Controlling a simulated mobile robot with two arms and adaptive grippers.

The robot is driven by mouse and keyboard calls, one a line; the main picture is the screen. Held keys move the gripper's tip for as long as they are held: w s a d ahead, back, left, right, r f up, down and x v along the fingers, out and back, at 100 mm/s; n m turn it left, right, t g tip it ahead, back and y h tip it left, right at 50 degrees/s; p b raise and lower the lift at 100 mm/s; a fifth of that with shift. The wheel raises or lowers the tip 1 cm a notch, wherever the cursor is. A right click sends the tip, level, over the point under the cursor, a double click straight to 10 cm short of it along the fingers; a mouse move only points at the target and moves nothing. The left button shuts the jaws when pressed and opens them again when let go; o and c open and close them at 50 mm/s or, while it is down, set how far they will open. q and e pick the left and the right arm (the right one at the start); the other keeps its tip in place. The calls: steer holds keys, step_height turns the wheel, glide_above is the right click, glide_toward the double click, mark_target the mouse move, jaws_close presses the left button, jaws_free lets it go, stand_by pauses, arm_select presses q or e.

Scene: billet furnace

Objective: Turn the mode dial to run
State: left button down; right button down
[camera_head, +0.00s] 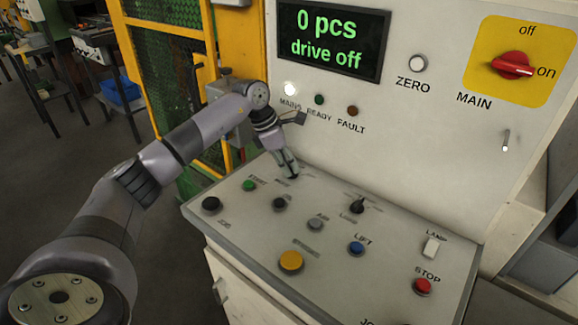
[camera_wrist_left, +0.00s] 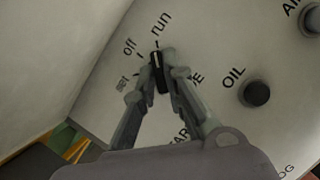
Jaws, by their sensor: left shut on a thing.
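The black mode dial (camera_wrist_left: 157,75) sits on the sloping panel with the labels set, off and run around its upper side. My left gripper (camera_wrist_left: 158,78) is shut on the dial, one finger on each side. The white pointer line on the dial points up, close to the run mark (camera_wrist_left: 161,25). In the head view my left gripper (camera_head: 291,170) reaches down to the back left of the sloping panel (camera_head: 262,215), and its fingers mostly hide the dial. My right gripper is in neither view.
A green start button (camera_head: 249,185), black knobs, a yellow button (camera_head: 291,261) and a red stop button (camera_head: 423,286) share the panel. The display (camera_head: 333,38) reads 0 pcs, drive off. The red main switch (camera_head: 513,66) points to on. A yellow-framed mesh guard (camera_head: 160,85) stands behind my arm.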

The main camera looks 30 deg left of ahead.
arm_select(q)
steer(key=shift+r+m, duration=0.1)
steer(key=shift+m, duration=0.3)
steer(key=c, duration=1.7)
jaws_free()
steer(key=shift+o, duration=0.2)
steer(key=shift+a+r, duration=0.1)
steer(key=v, duration=1.1)
steer(key=shift+r, duration=0.3)
steer(key=shift+a+r, duration=0.1)
